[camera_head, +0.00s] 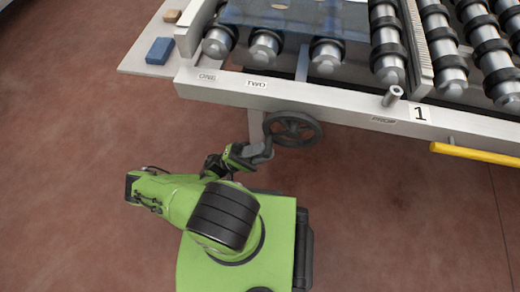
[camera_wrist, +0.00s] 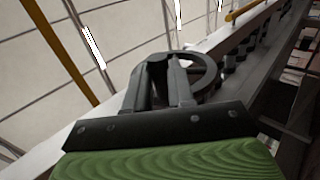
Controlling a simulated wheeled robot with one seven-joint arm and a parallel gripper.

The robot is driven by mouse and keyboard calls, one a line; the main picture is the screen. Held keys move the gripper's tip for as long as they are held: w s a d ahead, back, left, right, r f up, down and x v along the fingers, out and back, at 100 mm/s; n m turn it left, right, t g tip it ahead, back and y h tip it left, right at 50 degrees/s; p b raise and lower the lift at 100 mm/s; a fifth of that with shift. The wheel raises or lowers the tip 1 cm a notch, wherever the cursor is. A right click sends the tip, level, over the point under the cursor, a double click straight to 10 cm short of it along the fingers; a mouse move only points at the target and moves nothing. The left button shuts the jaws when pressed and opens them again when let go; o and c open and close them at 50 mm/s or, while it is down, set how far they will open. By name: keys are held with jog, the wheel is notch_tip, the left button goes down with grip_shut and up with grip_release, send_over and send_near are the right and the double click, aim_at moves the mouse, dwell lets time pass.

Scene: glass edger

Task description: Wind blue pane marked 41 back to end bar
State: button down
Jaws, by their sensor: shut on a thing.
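A bluish glass pane (camera_head: 300,20) lies on the rollers at the top of the head view; its far part is cut off and I cannot read a number on it. A dark handwheel (camera_head: 312,130) sits below the machine's front rail. My gripper (camera_head: 267,147) is at the wheel's left side, shut on its rim or handle; which of these, I cannot tell. In the wrist view the handwheel (camera_wrist: 214,72) stands just beyond the fingers of my gripper (camera_wrist: 166,62), which hide the contact. I cannot make out the end bar for certain.
The front rail (camera_head: 330,104) carries plates reading ONE, TWO and 1, and a short metal peg (camera_head: 392,96). A yellow bar (camera_head: 475,154) runs along the rail at right. A blue block (camera_head: 159,50) lies on the left ledge. The red floor at left is clear.

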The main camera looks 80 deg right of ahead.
jog(key=c, duration=1)
grip_release()
jog(key=shift+o, duration=0.2)
notch_tip(320, 180, up, 10)
jog(key=p, duration=0.4)
jog(key=shift+r, duration=0.1)
